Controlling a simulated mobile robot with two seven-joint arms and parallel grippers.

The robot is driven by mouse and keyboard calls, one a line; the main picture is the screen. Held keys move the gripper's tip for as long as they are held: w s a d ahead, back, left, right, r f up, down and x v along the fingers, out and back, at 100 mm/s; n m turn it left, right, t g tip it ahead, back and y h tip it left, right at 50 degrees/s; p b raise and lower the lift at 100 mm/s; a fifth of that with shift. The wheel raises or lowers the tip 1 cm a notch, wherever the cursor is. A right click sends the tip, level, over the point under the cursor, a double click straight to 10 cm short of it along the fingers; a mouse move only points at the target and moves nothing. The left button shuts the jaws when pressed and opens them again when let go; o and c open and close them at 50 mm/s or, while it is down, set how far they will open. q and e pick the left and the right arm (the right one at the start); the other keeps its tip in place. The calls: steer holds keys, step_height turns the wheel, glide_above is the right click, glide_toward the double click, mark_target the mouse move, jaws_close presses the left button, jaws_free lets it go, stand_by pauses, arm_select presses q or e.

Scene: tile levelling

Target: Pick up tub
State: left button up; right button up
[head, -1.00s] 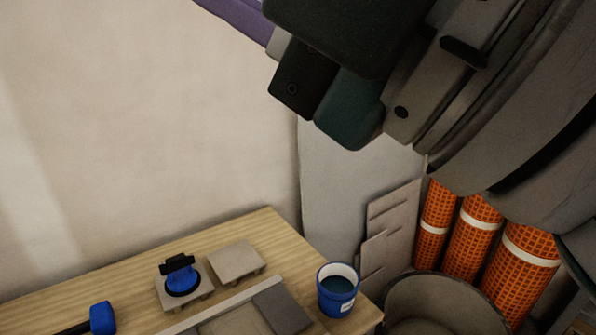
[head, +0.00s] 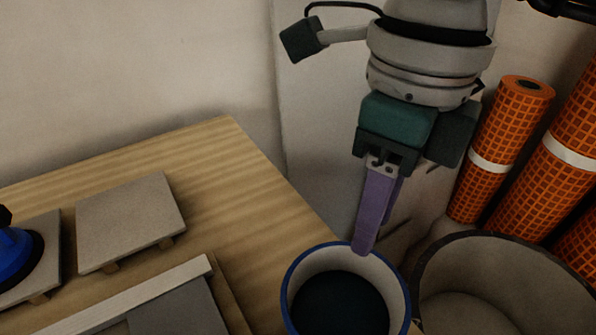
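The tub (head: 322,262) is a round blue container with a pale inside and a dark content. It is upright at the right end of the wooden bench, cut off by the bottom edge of the head view. My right gripper (head: 372,235) points down over the tub's far rim with its purple fingers. The near fingertip overlaps the rim in the picture; I cannot tell if it touches. The far finger is mostly hidden behind the near one, so the gap between them does not show. My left gripper is not in view.
Tiles (head: 130,218) lie on the wooden bench (head: 235,190), one with a blue suction lifter (head: 15,258). A pale strip (head: 130,295) lies in front. A large round bin (head: 480,262) stands right of the tub. Orange mesh rolls (head: 497,140) stand behind it.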

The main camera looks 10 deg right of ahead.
mark_target(356, 289)
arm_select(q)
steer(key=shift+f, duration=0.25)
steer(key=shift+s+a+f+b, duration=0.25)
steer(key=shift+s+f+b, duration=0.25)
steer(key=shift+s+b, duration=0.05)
arm_select(e)
steer(key=f, duration=0.2)
steer(key=s+f, duration=0.1)
steer(key=f, duration=0.1)
steer(key=shift+a+f, duration=0.15)
steer(key=shift+f, duration=0.25)
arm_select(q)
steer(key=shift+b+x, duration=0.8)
arm_select(e)
step_height(356, 289, down, 5)
steer(key=shift+w+f, duration=0.15)
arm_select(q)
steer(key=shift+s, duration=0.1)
arm_select(e)
jaws_close()
